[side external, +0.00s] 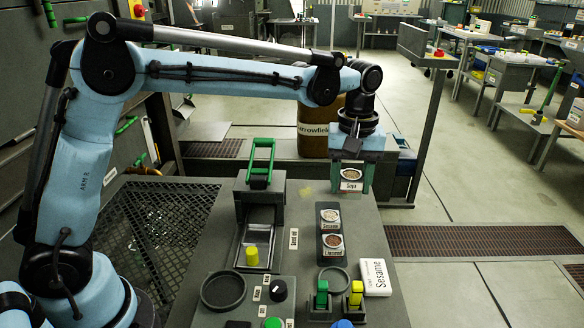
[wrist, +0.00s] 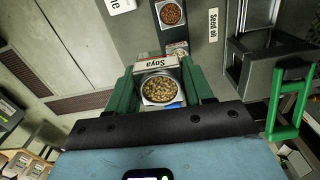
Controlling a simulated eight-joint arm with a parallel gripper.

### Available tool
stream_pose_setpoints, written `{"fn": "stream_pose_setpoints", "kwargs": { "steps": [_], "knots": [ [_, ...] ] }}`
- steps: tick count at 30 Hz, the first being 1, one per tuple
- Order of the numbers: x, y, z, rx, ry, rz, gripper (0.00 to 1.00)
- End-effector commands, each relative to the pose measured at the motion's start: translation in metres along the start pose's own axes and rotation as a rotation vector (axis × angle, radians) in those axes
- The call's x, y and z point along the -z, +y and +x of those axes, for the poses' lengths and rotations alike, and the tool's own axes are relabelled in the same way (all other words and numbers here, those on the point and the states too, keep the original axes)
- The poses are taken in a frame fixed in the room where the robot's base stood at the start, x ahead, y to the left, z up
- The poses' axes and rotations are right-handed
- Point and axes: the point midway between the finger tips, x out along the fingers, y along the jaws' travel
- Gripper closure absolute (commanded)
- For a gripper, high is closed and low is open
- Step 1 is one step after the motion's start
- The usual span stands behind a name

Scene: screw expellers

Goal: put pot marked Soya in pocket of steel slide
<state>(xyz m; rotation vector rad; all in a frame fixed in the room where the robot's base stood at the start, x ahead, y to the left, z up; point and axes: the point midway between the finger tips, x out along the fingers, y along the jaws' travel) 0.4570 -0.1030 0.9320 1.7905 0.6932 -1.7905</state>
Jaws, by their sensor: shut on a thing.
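The pot is upright near the far right edge of the grey table. It also shows in the wrist view (wrist: 160,90), between the fingers of my gripper (wrist: 160,84). The steel slide (side external: 258,236) lies to the left, with a yellow knob (side external: 252,256) at its near end. I cannot make out its pocket clearly.
A dark rack (side external: 320,258) holds pots marked Sesame (side external: 330,217) and Linseed (side external: 333,243). A green handle (side external: 261,162) rises above the slide's housing.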

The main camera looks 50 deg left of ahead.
Motion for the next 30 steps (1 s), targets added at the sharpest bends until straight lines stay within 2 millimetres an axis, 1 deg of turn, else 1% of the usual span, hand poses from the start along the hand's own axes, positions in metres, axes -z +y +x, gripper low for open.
{"fn": "stream_pose_setpoints", "kwargs": {
  "steps": [3, 4, 11, 12, 18, 21, 27, 30],
  "knots": [
    [0.000, 0.000, -0.024, 0.000, 0.000, 0.000, 0.84],
    [0.001, -0.006, -0.026, 0.000, 0.000, -0.004, 0.84],
    [0.007, -0.061, -0.032, 0.000, 0.000, -0.020, 0.84],
    [0.007, -0.072, -0.032, 0.000, 0.000, -0.022, 0.84],
    [0.002, -0.125, -0.032, 0.000, 0.000, -0.035, 0.84],
    [-0.002, -0.145, -0.030, 0.000, 0.000, -0.039, 0.84],
    [-0.011, -0.177, -0.024, 0.000, 0.000, -0.047, 0.84],
    [-0.015, -0.188, -0.019, 0.000, 0.000, -0.048, 0.84]
  ]
}}
